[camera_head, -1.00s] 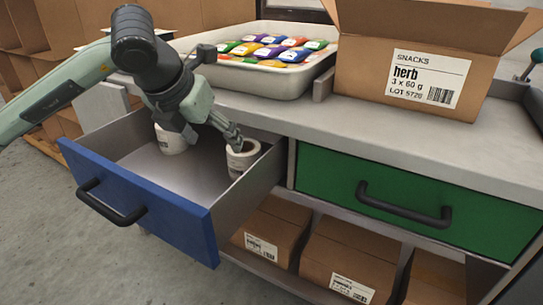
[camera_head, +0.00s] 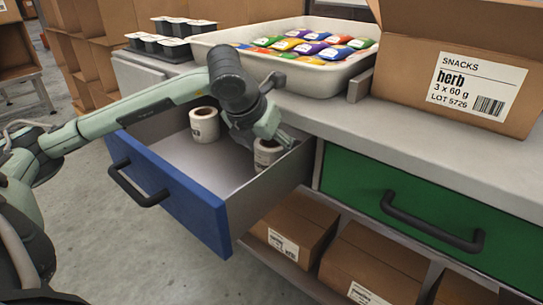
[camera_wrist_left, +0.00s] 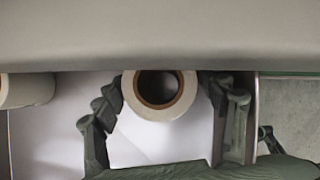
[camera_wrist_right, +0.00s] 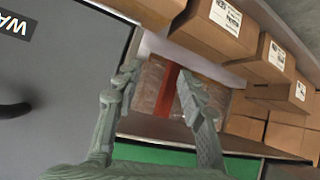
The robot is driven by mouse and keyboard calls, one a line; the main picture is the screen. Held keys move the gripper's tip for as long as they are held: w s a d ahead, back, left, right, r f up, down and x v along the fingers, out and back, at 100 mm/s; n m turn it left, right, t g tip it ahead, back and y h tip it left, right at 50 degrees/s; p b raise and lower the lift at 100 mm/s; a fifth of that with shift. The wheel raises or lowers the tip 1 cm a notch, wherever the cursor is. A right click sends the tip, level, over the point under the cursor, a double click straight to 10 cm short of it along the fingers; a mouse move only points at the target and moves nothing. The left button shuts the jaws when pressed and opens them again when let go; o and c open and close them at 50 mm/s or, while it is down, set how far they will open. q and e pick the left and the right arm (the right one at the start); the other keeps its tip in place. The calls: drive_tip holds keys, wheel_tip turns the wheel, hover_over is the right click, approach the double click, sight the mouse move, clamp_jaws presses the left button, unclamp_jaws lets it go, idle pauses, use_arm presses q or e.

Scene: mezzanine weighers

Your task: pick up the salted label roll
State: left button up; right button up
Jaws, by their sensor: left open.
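Two white label rolls stand upright in the open blue-fronted drawer (camera_head: 178,192). The nearer, right-hand roll (camera_head: 266,155) is by the drawer's right wall, and its ring-shaped top shows in the left wrist view (camera_wrist_left: 160,113). The other roll (camera_head: 204,125) is farther left and shows partly in the left wrist view (camera_wrist_left: 27,90). The print on both is too small to tell which is salted. My left gripper (camera_head: 277,132) is open over the right-hand roll, with a finger on either side of it in the left wrist view (camera_wrist_left: 166,100). My right gripper (camera_wrist_right: 158,90) is open and empty.
On the counter (camera_head: 330,118) stand a white tray (camera_head: 300,78) of colourful packets, an open herb snacks box (camera_head: 455,60) and black holders with white cups (camera_head: 170,42). A green drawer (camera_head: 400,205) is shut. Cartons (camera_head: 295,225) fill the shelf below.

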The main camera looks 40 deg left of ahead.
use_arm(q)
drive_tip(key=c, duration=1)
drive_tip(key=shift+c, duration=0.2)
drive_tip(key=shift+r, duration=0.15)
